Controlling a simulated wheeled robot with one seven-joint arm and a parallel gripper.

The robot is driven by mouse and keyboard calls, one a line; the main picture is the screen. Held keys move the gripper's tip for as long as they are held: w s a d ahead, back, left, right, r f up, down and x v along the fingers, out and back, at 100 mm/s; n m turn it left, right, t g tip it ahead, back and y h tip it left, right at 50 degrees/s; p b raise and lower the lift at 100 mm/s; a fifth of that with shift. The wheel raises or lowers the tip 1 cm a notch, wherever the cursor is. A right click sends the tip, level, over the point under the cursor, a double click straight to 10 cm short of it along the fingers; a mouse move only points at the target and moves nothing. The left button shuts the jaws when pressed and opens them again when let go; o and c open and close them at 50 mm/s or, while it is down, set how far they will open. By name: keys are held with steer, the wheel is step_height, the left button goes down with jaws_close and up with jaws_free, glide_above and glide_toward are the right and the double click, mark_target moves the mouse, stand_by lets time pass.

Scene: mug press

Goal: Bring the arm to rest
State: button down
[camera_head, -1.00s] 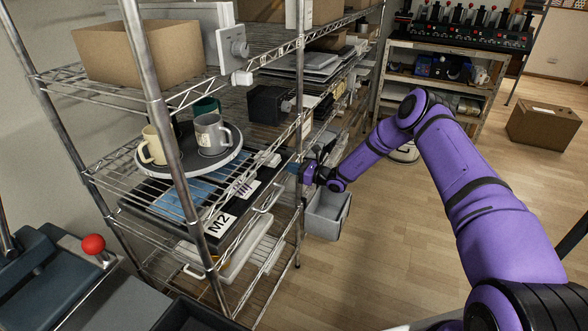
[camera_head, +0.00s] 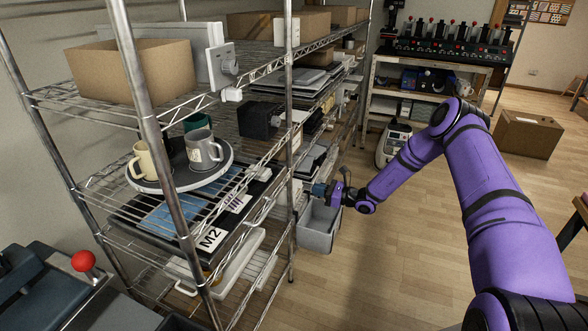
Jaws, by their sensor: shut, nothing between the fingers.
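My arm (camera_head: 480,180) is purple and reaches from the lower right toward the wire shelf. My gripper (camera_head: 314,188) is at its end, small in the picture, just beside the shelf's front post. It is shut and empty, above a grey bin (camera_head: 318,228) on the floor side of the rack. It is apart from the mugs.
A wire shelf (camera_head: 150,115) fills the left. A round tray (camera_head: 170,184) on it bears a cream mug (camera_head: 144,163), a grey mug (camera_head: 203,151) and a green mug (camera_head: 196,122). A red-knobbed press (camera_head: 83,261) is at lower left. Wooden floor (camera_head: 400,270) is clear.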

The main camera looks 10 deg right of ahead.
steer(key=s+a+r+n+g+h, duration=0.25)
steer(key=s+r+n, duration=0.3)
steer(key=r, duration=0.55)
steer(key=s+a+r+n+g+h, duration=0.15)
steer(key=s+r+n+g, duration=0.35)
steer(key=r, duration=0.5)
steer(key=s+a+r+n+g+h, duration=0.1)
steer(key=s+a+r+n+g, duration=0.15)
steer(key=s+r+n, duration=0.65)
steer(key=s+d+r+n+t+h, duration=0.1)
steer(key=s+d+r+h, duration=0.2)
steer(key=s, duration=0.7)
steer(key=s+d+r+n+t+h, duration=0.2)
steer(key=s+r+h, duration=0.1)
steer(key=s+r, duration=0.4)
steer(key=s+d+r+n+t+h, duration=0.1)
steer(key=s+r, duration=0.5)
steer(key=s, duration=0.7)
steer(key=d+n+h, duration=0.1)
steer(key=d+h, duration=0.1)
steer(key=shift+d+t+h, duration=0.3)
steer(key=shift+t+h, duration=0.1)
